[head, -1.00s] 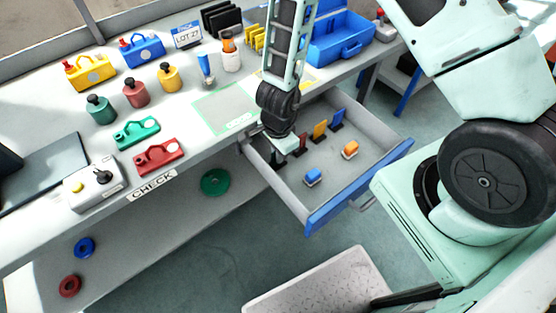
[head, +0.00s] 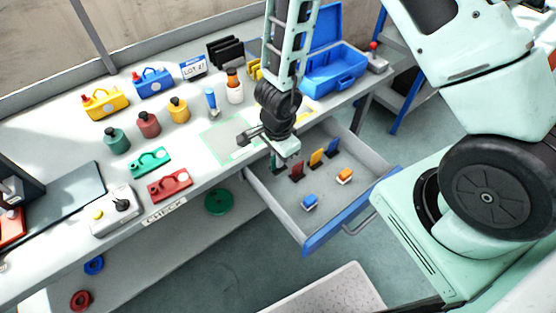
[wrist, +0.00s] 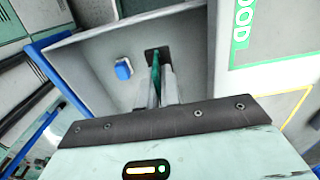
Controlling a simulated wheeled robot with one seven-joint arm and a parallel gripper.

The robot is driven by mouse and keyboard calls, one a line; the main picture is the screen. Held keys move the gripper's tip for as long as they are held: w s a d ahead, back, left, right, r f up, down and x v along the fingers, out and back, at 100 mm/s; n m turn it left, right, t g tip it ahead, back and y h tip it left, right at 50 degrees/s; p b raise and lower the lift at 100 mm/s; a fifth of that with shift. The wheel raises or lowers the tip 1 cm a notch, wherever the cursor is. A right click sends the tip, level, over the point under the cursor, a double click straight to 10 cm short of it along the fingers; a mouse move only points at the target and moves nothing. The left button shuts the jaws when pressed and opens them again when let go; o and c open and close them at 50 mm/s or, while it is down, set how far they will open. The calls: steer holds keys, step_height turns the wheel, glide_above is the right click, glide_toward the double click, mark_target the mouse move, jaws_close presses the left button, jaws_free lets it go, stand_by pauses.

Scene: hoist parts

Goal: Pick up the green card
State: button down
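The green card (wrist: 155,72) stands upright in a dark holder (wrist: 157,54) in the open drawer. In the wrist view it shows nearly edge-on between my gripper's two fingers (wrist: 162,82), which are close together and look shut on it. The fingers hide part of it. In the head view my gripper (head: 280,156) is over the drawer's left side, and only a small dark green part of the card (head: 274,163) shows below it.
In the drawer (head: 340,218), red (head: 297,170), orange (head: 316,157) and blue (head: 333,147) cards stand close by. A blue block (head: 310,202) and an orange block (head: 344,175) lie near the front. The worktop (head: 217,160) is left of my gripper; a blue toolbox (head: 335,75) stands behind.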

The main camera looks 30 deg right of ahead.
step_height(320, 180, up, 16)
steer(key=p, duration=0.7)
steer(key=shift+r+p, duration=0.25)
steer(key=shift+p, duration=0.05)
